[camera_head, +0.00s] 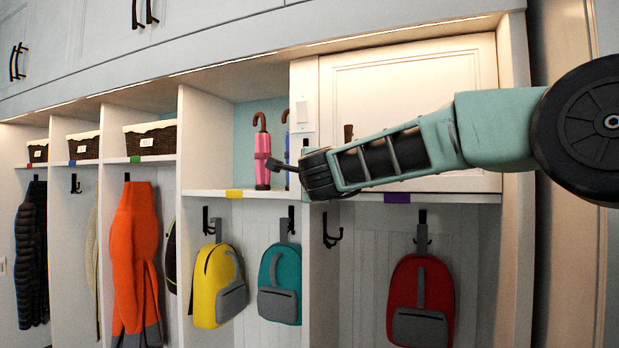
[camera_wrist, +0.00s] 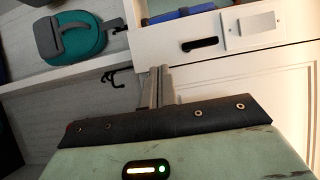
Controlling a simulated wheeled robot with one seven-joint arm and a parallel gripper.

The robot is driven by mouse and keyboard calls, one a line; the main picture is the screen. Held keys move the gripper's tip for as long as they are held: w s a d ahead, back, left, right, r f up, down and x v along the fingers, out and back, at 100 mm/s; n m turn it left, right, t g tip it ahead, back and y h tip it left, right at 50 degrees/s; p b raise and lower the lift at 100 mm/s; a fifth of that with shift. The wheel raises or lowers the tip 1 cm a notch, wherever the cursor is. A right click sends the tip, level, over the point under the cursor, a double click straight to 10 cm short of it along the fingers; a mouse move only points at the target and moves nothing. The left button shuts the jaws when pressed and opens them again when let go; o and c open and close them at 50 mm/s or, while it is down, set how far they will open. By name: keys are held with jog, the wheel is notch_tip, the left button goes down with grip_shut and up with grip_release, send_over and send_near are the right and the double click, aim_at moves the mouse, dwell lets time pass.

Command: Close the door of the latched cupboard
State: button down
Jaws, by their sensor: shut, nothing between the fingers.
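The cream panelled cupboard door (camera_head: 405,85) spans the upper right cubby and looks about flush with its frame; I cannot tell whether it is fully shut. A dark brown handle (camera_head: 348,132) shows near its left edge, partly covered by my arm. A white latch plate (camera_head: 300,112) sits on the post left of the door. In the wrist view, the door (camera_wrist: 250,100) is at lower right, with the plate (camera_wrist: 257,23) and a black slot or pull (camera_wrist: 200,44) on the post. My gripper (camera_head: 273,164) is shut and empty, pointing left in front of the post.
Pink (camera_head: 262,155) and blue umbrellas stand in the cubby left of the post. Yellow (camera_head: 217,285), teal (camera_head: 279,285) and red (camera_head: 420,300) backpacks hang below the shelf. Black hooks (camera_head: 331,232) stick out under the shelf near my gripper.

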jog(key=s+a+b, duration=0.2)
jog(key=s+a, duration=0.1)
jog(key=a, duration=0.6)
jog(key=s+a+f+n+g+y+b, duration=0.3)
jog(key=s+f+n+g+y+b, duration=0.15)
jog(key=s+f+n, duration=0.7)
jog(key=s+a+f+n+g+y+b, duration=0.2)
jog(key=s+f+n+g+y+b, duration=0.25)
jog(key=s+f, duration=0.7)
jog(key=s+d+f+n+g+h+b, duration=0.2)
jog(key=s+d+f+n+g+h, duration=0.2)
jog(key=s+d+f, duration=0.8)
jog(key=s+d+f+n+g+h+b, duration=0.2)
jog(key=s+d+f+n+g+h, duration=0.3)
jog(key=s+d+f, duration=0.6)
notch_tip(320, 180, down, 6)
jog(key=shift+s+d+f+h, duration=0.1)
jog(key=shift+s+d+h, duration=0.25)
jog(key=shift+d, duration=0.15)
jog(key=c, duration=2.1)
grip_release()
jog(key=shift+c, duration=0.2)
